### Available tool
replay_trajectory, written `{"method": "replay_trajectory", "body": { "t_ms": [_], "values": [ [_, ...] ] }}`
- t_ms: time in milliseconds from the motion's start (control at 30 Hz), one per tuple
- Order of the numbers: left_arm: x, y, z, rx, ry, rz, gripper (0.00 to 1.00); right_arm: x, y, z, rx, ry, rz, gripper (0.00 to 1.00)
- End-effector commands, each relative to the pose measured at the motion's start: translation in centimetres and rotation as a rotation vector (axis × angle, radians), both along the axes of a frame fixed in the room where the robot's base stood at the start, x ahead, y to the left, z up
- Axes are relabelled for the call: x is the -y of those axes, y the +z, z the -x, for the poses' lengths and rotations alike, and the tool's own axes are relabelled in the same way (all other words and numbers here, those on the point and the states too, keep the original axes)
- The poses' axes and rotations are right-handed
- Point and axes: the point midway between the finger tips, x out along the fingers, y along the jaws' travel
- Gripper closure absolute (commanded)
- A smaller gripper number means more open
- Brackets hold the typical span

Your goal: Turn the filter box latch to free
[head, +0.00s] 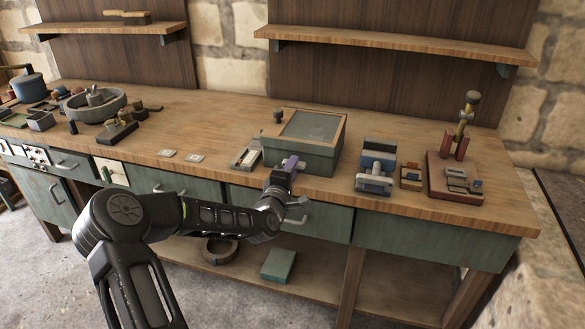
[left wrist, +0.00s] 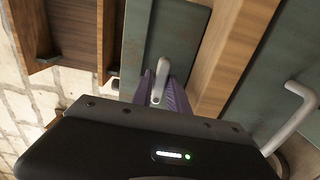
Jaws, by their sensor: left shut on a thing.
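The filter box (head: 311,160) is a green box with a wood-framed glass lid, standing on the bench near the middle of the head view. My left gripper (head: 291,163), with purple fingers, is at its front face. In the left wrist view, the purple fingers (left wrist: 161,92) are shut on a pale grey lever, the latch (left wrist: 158,70), in front of the green box face (left wrist: 178,35). The gripper hides the latch in the head view, and its lower end is hidden in the wrist view. My right gripper is not in view.
A narrow tray (head: 245,158) stands just left of the box. A blue device (head: 376,168) and a red-based stand (head: 456,180) are to its right. The bench front edge and a drawer handle (left wrist: 292,115) lie close to my left gripper.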

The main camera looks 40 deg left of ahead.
Motion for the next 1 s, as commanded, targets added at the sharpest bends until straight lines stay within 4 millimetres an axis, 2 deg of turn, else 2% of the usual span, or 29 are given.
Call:
{"method": "replay_trajectory", "body": {
  "t_ms": [267, 467, 1000],
  "values": [
    [0.1, -0.2, 0.0, -0.029, -0.002, -0.087, 1.0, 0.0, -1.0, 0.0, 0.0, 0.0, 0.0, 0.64],
    [0.1, -0.4, 0.0, -0.074, -0.002, -0.214, 1.0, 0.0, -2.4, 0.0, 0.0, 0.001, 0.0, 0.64],
    [0.1, -0.6, 0.0, -0.235, 0.0, -0.686, 1.0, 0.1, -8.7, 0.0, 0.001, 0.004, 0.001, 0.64]
  ]
}}
